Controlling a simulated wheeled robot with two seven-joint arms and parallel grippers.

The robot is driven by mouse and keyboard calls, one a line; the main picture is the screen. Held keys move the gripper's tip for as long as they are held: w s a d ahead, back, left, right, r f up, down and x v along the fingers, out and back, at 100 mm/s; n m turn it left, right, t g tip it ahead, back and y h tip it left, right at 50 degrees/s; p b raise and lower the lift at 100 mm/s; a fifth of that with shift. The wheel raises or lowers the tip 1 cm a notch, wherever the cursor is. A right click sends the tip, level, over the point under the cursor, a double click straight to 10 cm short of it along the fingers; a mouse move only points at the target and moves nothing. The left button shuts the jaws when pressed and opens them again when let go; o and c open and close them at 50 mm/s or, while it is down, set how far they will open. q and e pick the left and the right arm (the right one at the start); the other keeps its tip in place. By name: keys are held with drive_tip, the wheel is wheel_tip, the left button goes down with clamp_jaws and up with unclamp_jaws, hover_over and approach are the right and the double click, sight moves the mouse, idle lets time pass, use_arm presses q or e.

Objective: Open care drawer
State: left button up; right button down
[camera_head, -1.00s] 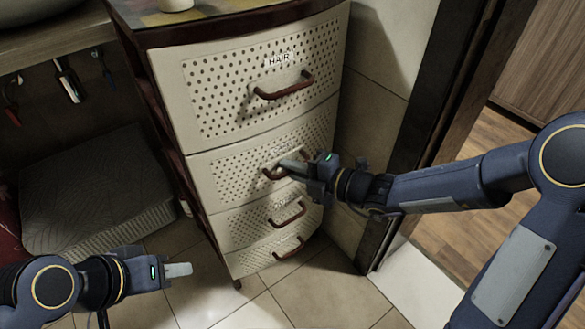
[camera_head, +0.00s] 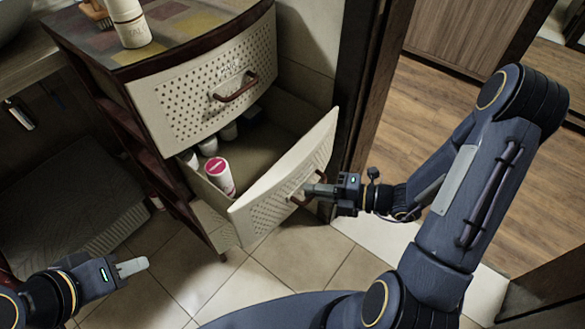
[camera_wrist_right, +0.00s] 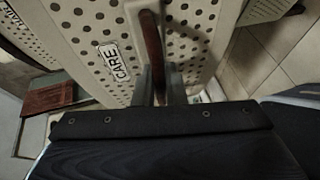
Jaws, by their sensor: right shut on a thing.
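The care drawer (camera_head: 290,180) is a cream perforated drawer, the second from the top, and it is pulled well out of the cabinet. Its CARE label (camera_wrist_right: 113,62) shows in the right wrist view. My right gripper (camera_head: 312,191) is shut on its reddish-brown handle (camera_wrist_right: 152,50). The handle also shows in the head view (camera_head: 296,198), partly hidden by the fingers. A bottle with a pink top (camera_head: 219,176) and other pale containers stand inside the drawer. My left gripper (camera_head: 132,267) is low at the left, away from the cabinet; its finger gap is not clear.
The closed HAIR drawer (camera_head: 205,92) is above, with its own handle (camera_head: 235,88). A white bottle (camera_head: 130,22) stands on the cabinet top. A dark door frame (camera_head: 372,90) is close on the right. Tiled floor (camera_head: 215,285) is clear in front.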

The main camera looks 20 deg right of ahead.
drive_tip(key=shift+s+d+p, duration=0.35)
drive_tip(key=shift+s+d, duration=0.4)
drive_tip(key=shift+s, duration=0.25)
drive_tip(key=shift+s+d+p, duration=0.35)
drive_tip(key=shift+s+d, duration=0.35)
drive_tip(key=shift+s, duration=0.3)
drive_tip(key=c, duration=1.5)
unclamp_jaws()
drive_tip(key=p+v, duration=0.1)
drive_tip(key=v, duration=0.6)
drive_tip(key=shift+s+d+p, duration=0.2)
drive_tip(key=shift+d+p, duration=0.15)
drive_tip(key=shift+p, duration=0.05)
